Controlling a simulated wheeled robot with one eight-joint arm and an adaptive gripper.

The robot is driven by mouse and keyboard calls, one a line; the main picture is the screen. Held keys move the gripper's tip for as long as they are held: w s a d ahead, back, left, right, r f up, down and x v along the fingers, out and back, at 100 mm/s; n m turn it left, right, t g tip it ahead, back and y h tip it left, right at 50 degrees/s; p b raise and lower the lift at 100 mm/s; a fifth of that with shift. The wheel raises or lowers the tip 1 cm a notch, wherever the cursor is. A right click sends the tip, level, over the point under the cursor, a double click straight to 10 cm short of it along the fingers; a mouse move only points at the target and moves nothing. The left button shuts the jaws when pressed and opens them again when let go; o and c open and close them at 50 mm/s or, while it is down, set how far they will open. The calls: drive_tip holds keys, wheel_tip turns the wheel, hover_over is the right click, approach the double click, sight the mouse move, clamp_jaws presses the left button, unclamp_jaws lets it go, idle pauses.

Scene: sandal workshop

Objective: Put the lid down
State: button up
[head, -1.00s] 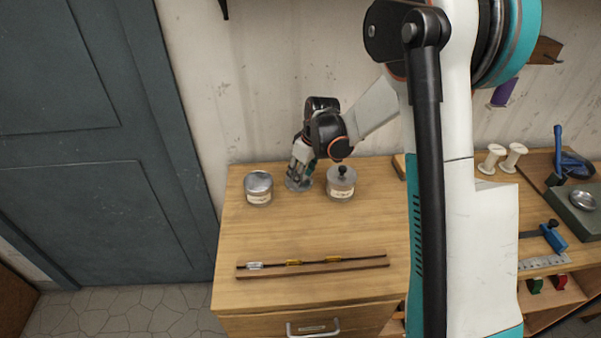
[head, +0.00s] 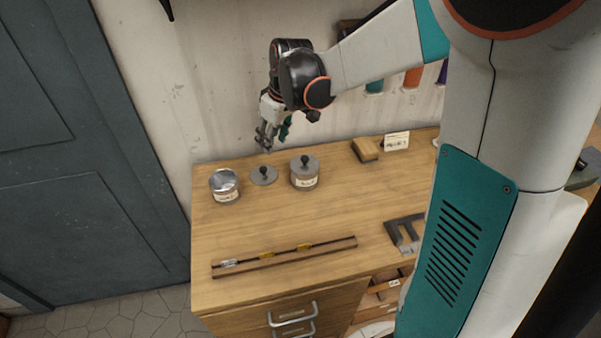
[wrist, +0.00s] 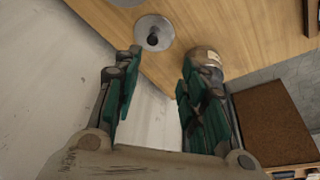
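A round grey lid (head: 264,177) with a black knob lies flat on the wooden bench top, between two labelled jars. It also shows in the wrist view (wrist: 154,33), just beyond my fingertips. My gripper (head: 266,140) is above and behind the lid, apart from it. In the wrist view my gripper (wrist: 162,58) has its two fingers spread with nothing between them. The left jar (head: 225,188) has a shiny grey top without a knob. The right jar (head: 305,179) wears a grey lid with a black knob.
A slotted wooden strip (head: 285,257) with small coloured clips lies near the bench front. A wooden block (head: 365,150) and a small card (head: 397,142) are at the back right. A dark notched piece (head: 403,233) lies right. The middle of the bench top (head: 300,217) is clear.

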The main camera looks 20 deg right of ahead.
drive_tip(key=s+r+m+t, duration=0.2)
drive_tip(key=s+r+m, duration=0.1)
drive_tip(key=s, duration=0.9)
drive_tip(key=s+a+r+m+t+h, duration=0.1)
drive_tip(key=s+r+m+t, duration=0.1)
drive_tip(key=s, duration=1)
drive_tip(key=shift+s+a+r+m, duration=0.15)
drive_tip(key=shift+s+r+m, duration=0.2)
drive_tip(key=shift+r, duration=0.5)
